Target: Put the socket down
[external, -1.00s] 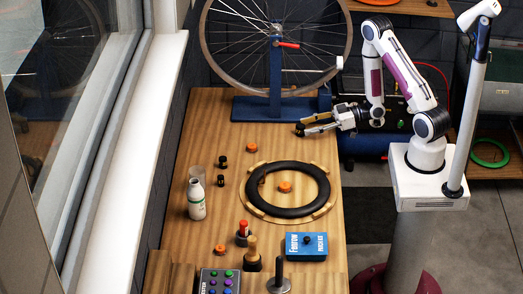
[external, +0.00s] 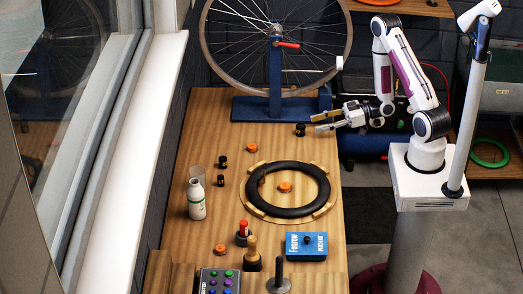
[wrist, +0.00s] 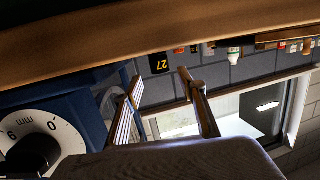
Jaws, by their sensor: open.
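The socket (external: 300,130) is a small black cylinder standing on the wooden bench near the foot of the wheel stand. In the wrist view the socket (wrist: 159,63) shows a yellow "27" and appears beyond and between the fingertips. My gripper (external: 316,122) is just to the right of the socket and slightly above the bench. Its fingers are apart and empty in the wrist view (wrist: 160,76). A gap shows between the fingertips and the socket.
A bike wheel on a blue stand (external: 252,107) is behind the socket. Two black cylinders (external: 223,161) (external: 221,181), a white bottle (external: 196,199), orange caps (external: 251,147) and a black tyre (external: 256,203) occupy the bench (external: 210,120). A blue box (external: 306,246) lies nearer the front.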

